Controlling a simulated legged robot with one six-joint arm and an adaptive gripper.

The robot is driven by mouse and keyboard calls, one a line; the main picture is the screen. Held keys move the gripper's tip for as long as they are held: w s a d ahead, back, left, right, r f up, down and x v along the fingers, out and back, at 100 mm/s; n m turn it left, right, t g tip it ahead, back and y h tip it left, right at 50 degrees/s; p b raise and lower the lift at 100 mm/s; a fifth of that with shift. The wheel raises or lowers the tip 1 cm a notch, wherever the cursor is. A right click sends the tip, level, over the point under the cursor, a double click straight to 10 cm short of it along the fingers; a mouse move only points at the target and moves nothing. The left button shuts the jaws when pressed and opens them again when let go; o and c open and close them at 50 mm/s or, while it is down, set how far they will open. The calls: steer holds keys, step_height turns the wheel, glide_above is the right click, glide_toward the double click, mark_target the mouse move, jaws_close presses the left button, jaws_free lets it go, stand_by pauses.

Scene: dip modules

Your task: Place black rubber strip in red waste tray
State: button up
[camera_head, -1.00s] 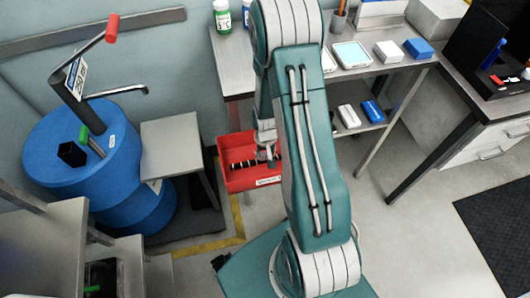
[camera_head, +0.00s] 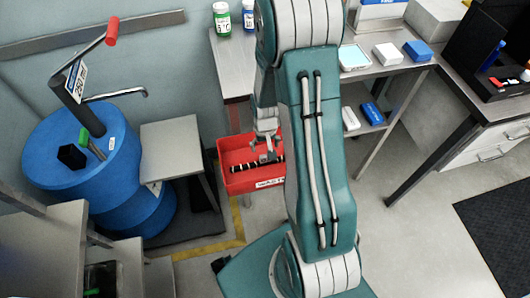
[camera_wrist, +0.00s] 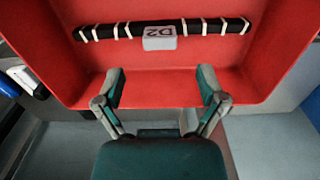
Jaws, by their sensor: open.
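The black rubber strip (camera_wrist: 105,32), banded in white with a grey D2 label, lies inside the red waste tray (camera_wrist: 150,90) along its far side in the wrist view. In the head view the strip (camera_head: 245,167) and the red tray (camera_head: 241,188) show beside my arm, which hides part of the tray's right side. My gripper (camera_wrist: 161,84) is open and empty over the tray. Its two fingers are spread and apart from the strip. The gripper also shows small in the head view (camera_head: 264,152).
A blue drum (camera_head: 60,190) and a small grey table (camera_head: 172,147) stand left of the tray. A workbench (camera_head: 395,76) with boxes and bottles is behind and to the right.

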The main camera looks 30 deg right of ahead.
step_height(320, 180, up, 6)
step_height(320, 180, up, 9)
steer(key=t, duration=0.1)
glide_above(265, 156)
steer(key=a, duration=0.3)
steer(key=s+a+r+n+t, duration=0.1)
steer(key=s+a+r+t, duration=0.1)
steer(key=s+a+r, duration=0.2)
steer(key=s+a+r+n+t, duration=0.2)
steer(key=s+a+r, duration=0.2)
steer(key=s+r, duration=0.6)
step_height(265, 156, up, 3)
steer(key=shift+s+a+r+t, duration=0.15)
steer(key=shift+s+t, duration=0.1)
steer(key=shift+t, duration=0.05)
